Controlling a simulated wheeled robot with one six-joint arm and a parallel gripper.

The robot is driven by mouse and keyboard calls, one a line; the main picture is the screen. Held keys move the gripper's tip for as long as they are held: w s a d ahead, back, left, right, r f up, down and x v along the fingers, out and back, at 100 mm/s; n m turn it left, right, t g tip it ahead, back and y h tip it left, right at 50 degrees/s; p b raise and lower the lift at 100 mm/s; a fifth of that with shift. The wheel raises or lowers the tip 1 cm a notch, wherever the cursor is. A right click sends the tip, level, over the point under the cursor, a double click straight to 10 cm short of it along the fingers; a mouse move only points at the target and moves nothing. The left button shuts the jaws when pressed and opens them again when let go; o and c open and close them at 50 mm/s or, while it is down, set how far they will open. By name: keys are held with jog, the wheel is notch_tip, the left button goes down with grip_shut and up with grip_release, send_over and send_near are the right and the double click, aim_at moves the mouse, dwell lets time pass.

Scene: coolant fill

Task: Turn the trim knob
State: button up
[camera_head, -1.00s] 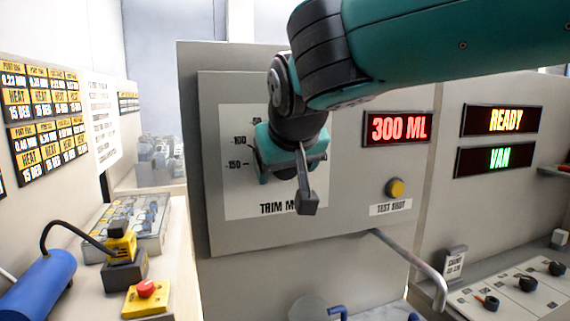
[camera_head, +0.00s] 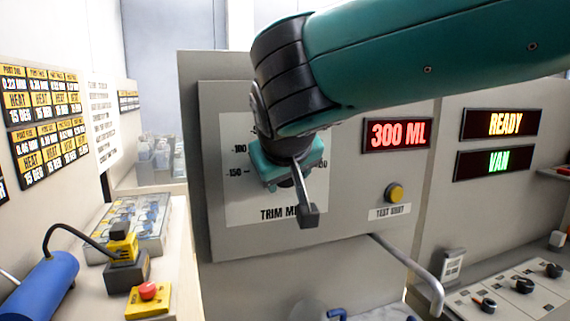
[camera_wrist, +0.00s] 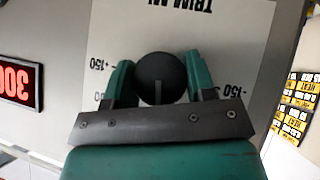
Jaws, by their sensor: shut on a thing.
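The trim knob (camera_wrist: 160,72) is a round black dial with a pale pointer line, on a white scale plate (camera_wrist: 245,35) marked TRIM. In the wrist view my gripper (camera_wrist: 159,80) has its two green fingers on either side of the knob, shut on it. The pointer line is towards the gripper's palm. In the head view the gripper (camera_head: 287,165) is in front of the scale plate and hides the knob. The -100 and -150 marks show to its left.
A red 300 ML display (camera_head: 397,134) and a yellow button (camera_head: 394,193) labelled TEST SHOT are right of the plate. READY and VAN displays are farther right. A grey pipe (camera_head: 410,265) juts out below. A red stop button (camera_head: 148,290) is at the lower left.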

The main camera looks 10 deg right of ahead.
jog(key=n+h+p, duration=0.1)
jog(key=h+p, duration=0.1)
jog(key=n+t+h+p, duration=0.1)
jog(key=p, duration=0.2)
jog(key=shift+a+r+n+h, duration=0.1)
jog(key=shift+r+n+h, duration=0.1)
jog(key=shift+n+h, duration=0.15)
jog(key=shift+f+n+t+h+p, duration=0.2)
jog(key=shift+n+t+h+p, duration=0.85)
jog(key=shift+h+p, duration=0.35)
jog(key=shift+h, duration=0.25)
jog(key=o, duration=0.9)
jog(key=shift+s+a, duration=0.1)
